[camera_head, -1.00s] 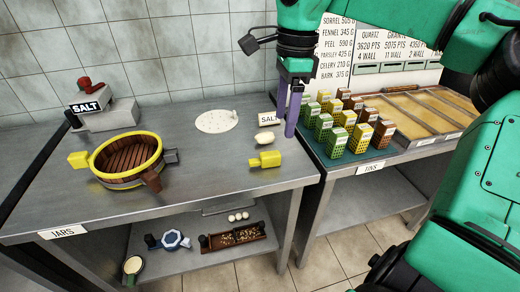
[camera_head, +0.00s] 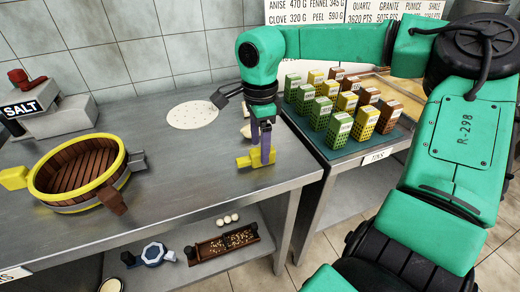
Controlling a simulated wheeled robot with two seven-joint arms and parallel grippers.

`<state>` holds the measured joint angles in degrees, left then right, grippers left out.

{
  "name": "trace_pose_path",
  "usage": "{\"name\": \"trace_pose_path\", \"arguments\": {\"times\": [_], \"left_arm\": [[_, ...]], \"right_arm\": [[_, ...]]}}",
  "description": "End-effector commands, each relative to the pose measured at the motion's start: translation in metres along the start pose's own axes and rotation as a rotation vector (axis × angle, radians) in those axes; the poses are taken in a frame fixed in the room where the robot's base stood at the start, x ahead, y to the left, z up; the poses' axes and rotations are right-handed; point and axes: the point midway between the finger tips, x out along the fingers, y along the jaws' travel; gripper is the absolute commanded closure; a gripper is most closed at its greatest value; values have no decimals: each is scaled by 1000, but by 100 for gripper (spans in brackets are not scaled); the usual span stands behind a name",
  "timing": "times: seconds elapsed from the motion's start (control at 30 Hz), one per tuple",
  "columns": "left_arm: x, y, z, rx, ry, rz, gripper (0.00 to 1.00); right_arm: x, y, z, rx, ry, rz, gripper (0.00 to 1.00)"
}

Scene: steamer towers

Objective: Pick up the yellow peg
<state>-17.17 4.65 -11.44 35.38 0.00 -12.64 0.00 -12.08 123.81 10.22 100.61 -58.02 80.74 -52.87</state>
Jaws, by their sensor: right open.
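The yellow peg (camera_head: 243,161) lies on the metal counter near its front right edge, with its narrow end to the left. My right gripper (camera_head: 261,158) points down over it, and its two purple fingers stand at the peg. The fingers are open and cover part of the peg. Whether they touch it cannot be told. My left gripper is not in view.
A round wooden steamer with a yellow rim (camera_head: 120,160) stands at the left, with blocks sticking out around it. A white perforated round sheet (camera_head: 192,115) lies behind. Coloured tins (camera_head: 340,130) stand on the right table. Pale items behind my gripper are partly hidden.

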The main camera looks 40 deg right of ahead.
Motion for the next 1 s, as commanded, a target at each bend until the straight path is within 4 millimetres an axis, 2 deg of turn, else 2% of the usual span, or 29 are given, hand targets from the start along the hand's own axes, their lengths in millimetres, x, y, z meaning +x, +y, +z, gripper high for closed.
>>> {"name": "trace_pose_path", "arguments": {"times": [0.13,0.37,0.5,0.57,0.87,1.0], "left_arm": [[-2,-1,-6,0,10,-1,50],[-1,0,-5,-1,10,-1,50],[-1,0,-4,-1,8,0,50],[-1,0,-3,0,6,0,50],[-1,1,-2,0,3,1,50],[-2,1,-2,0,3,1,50]], "right_arm": [[25,0,0,1,-1,2,25],[28,0,0,2,-1,0,25],[28,-1,0,1,-1,0,79],[28,-1,0,1,-1,0,100],[26,-1,0,1,-1,-1,100],[15,-2,0,2,0,-3,100]]}}
